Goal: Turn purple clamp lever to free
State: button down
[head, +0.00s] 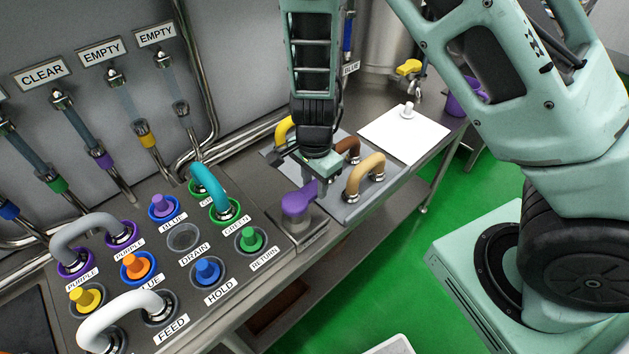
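The purple clamp lever (298,201) sits on a small metal block at the right end of the port panel. Its narrow end points up and to the right in the head view. My gripper (308,166) hangs just behind and above the lever, over the grey tray. No contact with the lever is clear. The fingers are small and partly hidden by the gripper body, so their opening cannot be read. Any lettering for the lever's free position is not visible.
The grey tray (353,210) holds yellow, brown and tan hose loops. The port panel (165,211) carries coloured plugs and grey, white and teal loops. A white sheet (393,138) with a white knob and a purple cup (462,101) lie to the right.

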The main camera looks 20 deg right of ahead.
jog(key=shift+w+n, duration=0.1)
jog(key=shift+n, duration=0.2)
jog(key=w+n, duration=0.1)
jog(key=n, duration=0.1)
jog(key=w+a+n, duration=0.1)
jog(key=n, duration=0.1)
jog(key=shift+a, duration=0.15)
jog(key=n, duration=0.1)
jog(key=w+a+n, duration=0.1)
jog(key=n, duration=0.2)
jog(key=shift+w+a+n, duration=0.15)
jog(key=shift+a+n, duration=0.25)
jog(key=n, duration=0.1)
jog(key=a+n, duration=0.1)
jog(key=n, duration=0.1)
jog(key=a+n, duration=0.1)
jog(key=shift+w+a+b, duration=0.1)
jog(key=shift+w+b, duration=0.15)
jog(key=shift+b, duration=0.15)
jog(key=shift+s+a+n+b, duration=0.1)
jog(key=shift+a+n+b, duration=0.3)
jog(key=shift+n, duration=0.75)
jog(key=shift+a+n+b, duration=0.1)
jog(key=shift+a+n, duration=0.5)
jog(key=shift+n, duration=0.55)
jog(key=c, duration=1)
grip_release()
jog(key=shift+o, duration=0.2)
